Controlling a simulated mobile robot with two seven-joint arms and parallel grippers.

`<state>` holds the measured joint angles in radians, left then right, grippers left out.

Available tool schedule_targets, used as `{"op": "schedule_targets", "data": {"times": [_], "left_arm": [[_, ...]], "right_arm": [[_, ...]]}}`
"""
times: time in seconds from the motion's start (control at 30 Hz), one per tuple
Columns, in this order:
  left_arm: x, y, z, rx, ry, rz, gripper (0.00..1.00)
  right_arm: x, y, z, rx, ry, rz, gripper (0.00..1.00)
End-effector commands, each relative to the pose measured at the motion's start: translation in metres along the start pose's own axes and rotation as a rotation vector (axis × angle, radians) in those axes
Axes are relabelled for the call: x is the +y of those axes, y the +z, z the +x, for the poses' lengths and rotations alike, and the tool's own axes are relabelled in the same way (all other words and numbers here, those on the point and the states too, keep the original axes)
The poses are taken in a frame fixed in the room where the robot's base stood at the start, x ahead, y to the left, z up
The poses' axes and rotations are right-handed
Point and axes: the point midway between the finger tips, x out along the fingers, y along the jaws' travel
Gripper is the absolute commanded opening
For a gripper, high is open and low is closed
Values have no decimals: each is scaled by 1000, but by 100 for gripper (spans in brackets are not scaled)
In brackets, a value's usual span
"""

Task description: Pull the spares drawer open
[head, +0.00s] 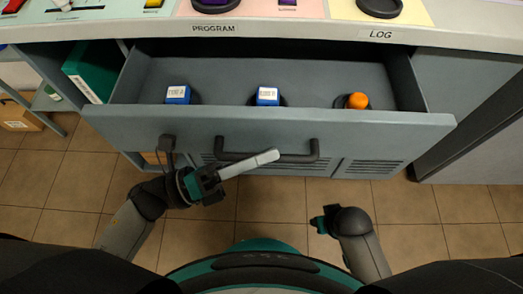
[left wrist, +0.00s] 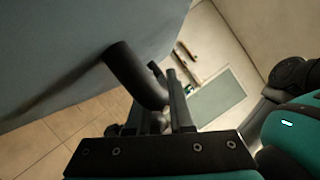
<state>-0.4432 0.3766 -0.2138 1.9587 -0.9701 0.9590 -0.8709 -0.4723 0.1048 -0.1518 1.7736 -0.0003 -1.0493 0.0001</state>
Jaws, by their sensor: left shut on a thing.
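The spares drawer (head: 130,122) stands well open in the head view, its grey front toward me. Its dark bar handle (head: 300,157) runs across the front. My left gripper (head: 212,178) is at the handle's left end. In the left wrist view the fingers (left wrist: 160,108) are shut on the dark handle (left wrist: 130,72), close to the drawer front (left wrist: 60,50). A pale grey rod (head: 250,163) crosses in front of the handle beside this gripper; I cannot tell what it is. My right gripper (head: 320,222) is lower, apart from the drawer; its fingers are unclear.
Inside the drawer are two blue labelled boxes (head: 178,94) (head: 267,96) and an orange round-topped item (head: 357,101). The countertop (head: 300,36) is above. A green binder (head: 92,72) is on the left shelf. Tiled floor (head: 290,205) lies below.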

Motion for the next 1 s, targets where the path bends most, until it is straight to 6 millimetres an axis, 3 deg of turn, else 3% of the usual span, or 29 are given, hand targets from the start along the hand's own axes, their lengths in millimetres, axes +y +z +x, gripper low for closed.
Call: {"op": "schedule_targets", "data": {"times": [0.03, 0.07, 0.33, 0.83, 1.0], "left_arm": [[0, 1, 0, 0, 1, 2, 0], [0, 1, 0, 0, 1, 2, 21], [0, 0, 0, 0, 1, 1, 50], [0, 0, -1, 0, 1, 0, 50], [1, 0, -18, 1, 4, -2, 50]], "right_arm": [[0, 0, 0, 0, 0, 0, 50], [0, 0, 0, 0, 0, 0, 50], [0, 0, 0, 0, 0, 0, 50], [0, -1, 0, 1, 0, 0, 50], [0, -1, -1, 3, 0, 1, 50]]}}
